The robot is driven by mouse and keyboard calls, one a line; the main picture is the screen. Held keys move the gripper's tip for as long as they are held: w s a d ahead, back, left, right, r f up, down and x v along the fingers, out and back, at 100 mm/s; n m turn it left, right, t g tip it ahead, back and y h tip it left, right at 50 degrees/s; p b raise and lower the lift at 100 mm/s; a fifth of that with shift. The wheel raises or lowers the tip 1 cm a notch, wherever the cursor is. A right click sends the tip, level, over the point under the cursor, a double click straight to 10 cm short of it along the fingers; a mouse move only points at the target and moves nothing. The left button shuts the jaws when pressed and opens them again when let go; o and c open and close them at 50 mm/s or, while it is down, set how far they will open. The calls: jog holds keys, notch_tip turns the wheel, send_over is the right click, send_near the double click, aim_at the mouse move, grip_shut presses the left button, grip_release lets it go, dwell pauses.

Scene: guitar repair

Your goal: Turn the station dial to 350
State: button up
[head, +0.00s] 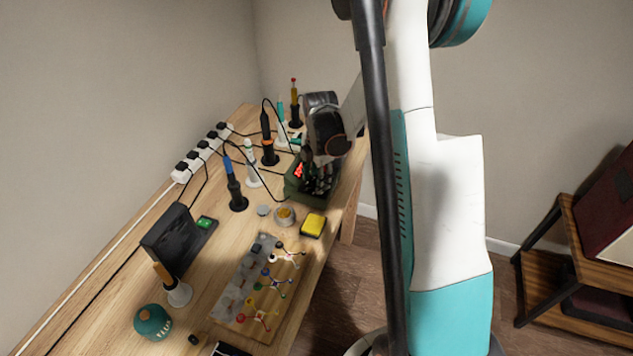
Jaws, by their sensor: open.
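The soldering station is a dark green box (292,192) at the far right part of the wooden bench. Red lit digits show on its face, but they are too small and blurred to read. My gripper (319,181) reaches down from above to the station's front, just right of the digits. Its dark fingers look open and cover that part of the face. The station dial cannot be made out; I cannot tell whether the fingers touch it.
Several soldering irons in stands, including a blue one (234,187), stand left of and behind the station with loose cables. A yellow sponge (313,225) lies in front of it. A power strip (198,154) runs along the wall. A teal round container (152,322) stands near.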

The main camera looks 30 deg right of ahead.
jog(key=shift+f, duration=0.3)
grip_shut()
